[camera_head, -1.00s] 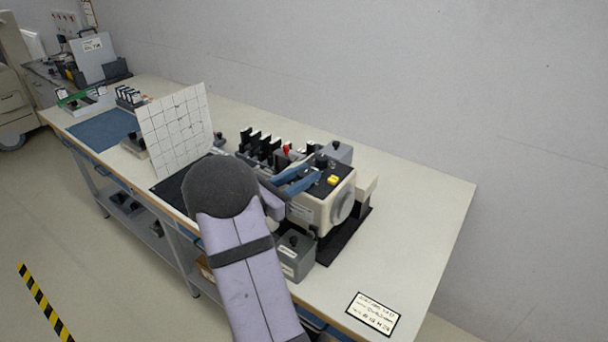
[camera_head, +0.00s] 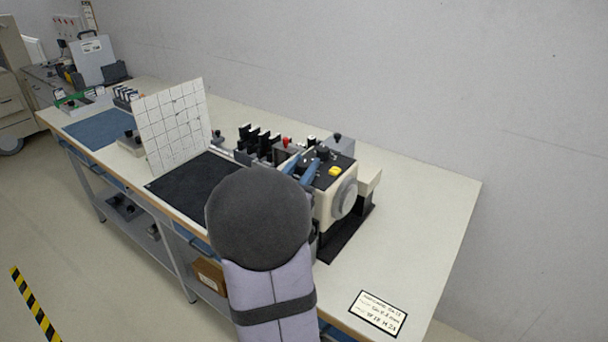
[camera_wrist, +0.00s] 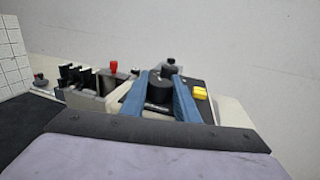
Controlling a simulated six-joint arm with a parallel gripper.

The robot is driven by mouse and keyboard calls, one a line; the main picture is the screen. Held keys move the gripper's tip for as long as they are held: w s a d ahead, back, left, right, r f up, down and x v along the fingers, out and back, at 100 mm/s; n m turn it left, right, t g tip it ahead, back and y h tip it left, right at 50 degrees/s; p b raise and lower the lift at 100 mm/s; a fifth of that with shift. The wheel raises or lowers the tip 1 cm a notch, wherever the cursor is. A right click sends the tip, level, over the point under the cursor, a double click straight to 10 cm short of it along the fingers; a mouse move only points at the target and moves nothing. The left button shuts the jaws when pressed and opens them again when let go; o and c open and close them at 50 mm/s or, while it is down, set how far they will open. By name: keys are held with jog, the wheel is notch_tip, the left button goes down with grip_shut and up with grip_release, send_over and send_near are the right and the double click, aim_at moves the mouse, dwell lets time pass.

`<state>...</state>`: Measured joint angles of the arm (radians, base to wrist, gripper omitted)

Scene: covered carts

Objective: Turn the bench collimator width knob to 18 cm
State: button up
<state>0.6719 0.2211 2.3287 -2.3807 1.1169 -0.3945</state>
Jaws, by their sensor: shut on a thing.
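The bench collimator (camera_head: 328,203) is a cream box with a black top and a round grey front, standing on the bench. A black knob (camera_head: 322,152) sits on its top, near a yellow button (camera_head: 335,171). My gripper (camera_head: 308,160) has blue fingers that reach over the top from the left. In the wrist view the fingers (camera_wrist: 160,80) stand on both sides of the black knob (camera_wrist: 158,92), shut on it. A pale label shows at the knob's base, but no width scale or pointer can be read.
Several black holders (camera_head: 258,140) and a red knob (camera_head: 286,142) stand behind the collimator. A gridded white board (camera_head: 172,128) and black mat (camera_head: 195,185) are to its left. A printed card (camera_head: 378,313) lies front right.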

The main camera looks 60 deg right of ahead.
jog(key=shift+r, duration=0.15)
jog(key=o, duration=1.1)
jog(key=shift+c, duration=0.2)
jog(key=shift+s+a, duration=0.1)
jog(key=shift+a, duration=0.35)
jog(key=b+v, duration=0.2)
jog(key=v, duration=0.4)
jog(key=shift+a, duration=0.15)
jog(key=shift+s, duration=0.15)
